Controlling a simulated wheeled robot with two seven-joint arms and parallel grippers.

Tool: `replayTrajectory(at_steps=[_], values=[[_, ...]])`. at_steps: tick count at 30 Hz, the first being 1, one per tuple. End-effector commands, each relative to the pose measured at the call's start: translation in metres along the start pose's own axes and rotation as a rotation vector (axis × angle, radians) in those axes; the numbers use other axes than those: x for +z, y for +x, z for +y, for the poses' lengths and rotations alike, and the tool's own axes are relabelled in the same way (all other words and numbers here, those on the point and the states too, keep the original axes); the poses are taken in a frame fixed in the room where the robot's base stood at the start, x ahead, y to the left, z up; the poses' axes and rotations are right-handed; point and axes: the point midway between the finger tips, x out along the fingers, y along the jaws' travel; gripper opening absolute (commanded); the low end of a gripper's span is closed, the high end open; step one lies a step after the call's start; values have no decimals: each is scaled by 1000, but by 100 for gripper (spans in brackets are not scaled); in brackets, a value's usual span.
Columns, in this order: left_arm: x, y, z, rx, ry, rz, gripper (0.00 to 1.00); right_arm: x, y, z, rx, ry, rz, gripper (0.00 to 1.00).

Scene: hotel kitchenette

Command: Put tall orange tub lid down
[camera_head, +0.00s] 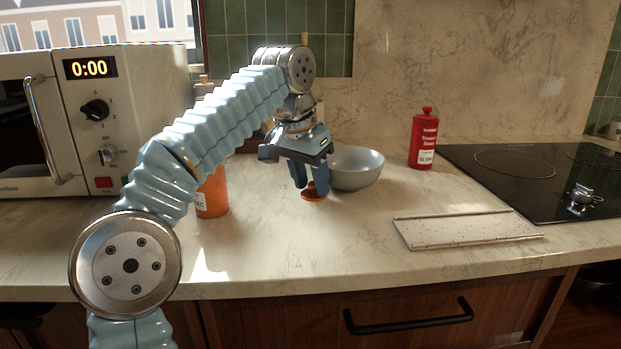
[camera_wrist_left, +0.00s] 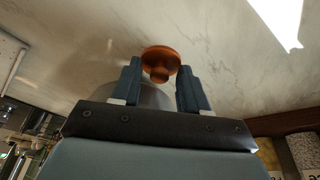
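The orange lid (camera_head: 314,197) is a small round disc with a knob. It appears to lie flat on the counter, knob up, in front of the grey bowl. My left gripper (camera_head: 311,186) points down right over it. In the left wrist view the lid (camera_wrist_left: 161,55) is at the fingertips, and its knob shows between them with a gap on each side, so the left gripper (camera_wrist_left: 160,82) looks open. The orange tub (camera_head: 212,194) stands upright to the left, partly hidden behind my left arm. My right gripper is not in view.
A grey bowl (camera_head: 356,168) stands just behind the lid. A red canister (camera_head: 423,140) is at the back, a speckled board (camera_head: 466,230) lies front right, and a black cooktop (camera_head: 530,178) is beyond. A microwave (camera_head: 95,120) is at left. The front counter is clear.

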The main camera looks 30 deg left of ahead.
Motion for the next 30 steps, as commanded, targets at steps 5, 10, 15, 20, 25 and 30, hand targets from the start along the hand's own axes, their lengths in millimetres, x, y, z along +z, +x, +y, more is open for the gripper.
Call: replayTrajectory(at_steps=[5, 10, 15, 20, 25, 30], values=[[-1, -4, 0, 0, 0, 1, 44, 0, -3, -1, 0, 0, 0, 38], [-4, -22, 0, 1, 1, 4, 44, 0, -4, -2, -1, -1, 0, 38], [-4, -48, 1, 2, 2, 4, 44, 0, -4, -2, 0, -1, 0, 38], [20, -60, -1, -3, -2, 2, 44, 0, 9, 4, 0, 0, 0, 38], [57, -72, -1, -3, -2, 2, 44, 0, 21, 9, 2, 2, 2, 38], [90, -84, -1, -2, -3, 1, 44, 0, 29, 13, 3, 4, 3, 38]])
